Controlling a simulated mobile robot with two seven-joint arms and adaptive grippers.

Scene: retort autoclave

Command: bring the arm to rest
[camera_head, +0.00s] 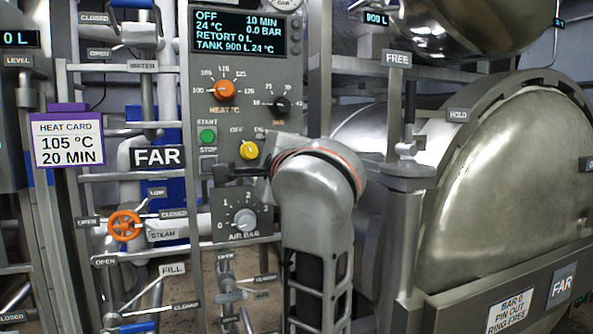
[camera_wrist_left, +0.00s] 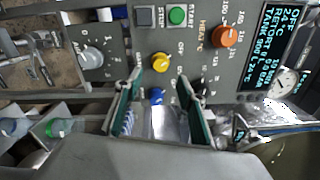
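My left arm rises from below in the camera_head view, its rounded grey wrist in front of the right side of the control panel (camera_head: 292,64). My left gripper (camera_head: 238,172) points left across the panel, just below the yellow knob (camera_head: 249,149). In the left wrist view the two green-lined fingers of the left gripper (camera_wrist_left: 158,88) stand apart with a gap between them. I see nothing held. My right gripper is in neither view.
The panel carries an orange heat knob (camera_head: 226,90), a green start button (camera_head: 208,135) and an air knob (camera_head: 245,220). An orange steam valve wheel (camera_head: 124,225) and pipes are at left. A metal post (camera_head: 405,240) and the round retort door (camera_head: 520,190) are at right.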

